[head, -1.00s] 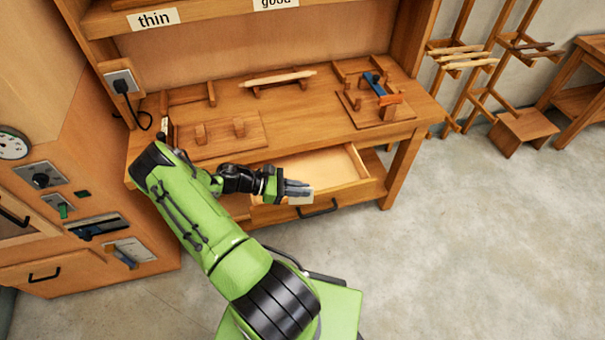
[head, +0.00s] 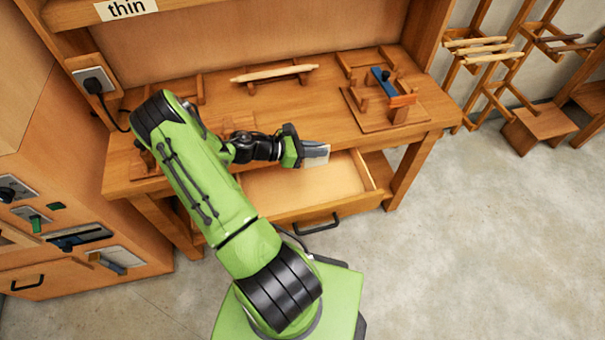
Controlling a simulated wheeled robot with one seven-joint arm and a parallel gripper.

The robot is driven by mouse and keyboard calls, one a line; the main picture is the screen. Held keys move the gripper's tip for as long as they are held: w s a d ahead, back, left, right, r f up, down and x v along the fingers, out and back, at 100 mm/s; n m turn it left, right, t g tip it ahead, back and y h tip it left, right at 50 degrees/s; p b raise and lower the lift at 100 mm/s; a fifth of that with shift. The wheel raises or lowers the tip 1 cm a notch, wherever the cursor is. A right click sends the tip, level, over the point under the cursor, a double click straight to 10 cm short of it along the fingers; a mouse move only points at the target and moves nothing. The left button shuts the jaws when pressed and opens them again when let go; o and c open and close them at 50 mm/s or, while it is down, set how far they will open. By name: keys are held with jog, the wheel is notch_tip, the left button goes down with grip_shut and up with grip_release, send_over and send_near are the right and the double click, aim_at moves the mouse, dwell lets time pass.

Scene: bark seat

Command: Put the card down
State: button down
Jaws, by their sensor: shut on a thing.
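My gripper (head: 317,151) is shut on a small pale card (head: 317,160). The gripper's fingers hide part of the card. In the head view, the gripper and card are over the back part of an open drawer (head: 350,203), near the front edge of the workbench (head: 290,111). I cannot tell how high the card is above the drawer. The part of the drawer floor that shows looks empty.
A blue tool (head: 382,80) sits in a wooden fixture at the bench's right. A pale rod (head: 275,73) rests on a holder at the back. My arm hides part of the bench's left side. Wooden racks (head: 497,65) stand at the right; the floor (head: 480,240) there is clear.

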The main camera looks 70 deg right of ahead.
jog(key=b, duration=0.7)
send_over(314, 193)
notch_tip(314, 193, down, 7)
notch_tip(314, 193, down, 10)
jog(key=shift+f+b, duration=0.1)
jog(key=shift+b, duration=1.05)
jog(key=c, duration=1.2)
grip_release()
jog(key=shift+r, duration=0.2)
jog(key=p+v, duration=0.2)
jog(key=v, duration=1)
jog(key=shift+w, duration=0.15)
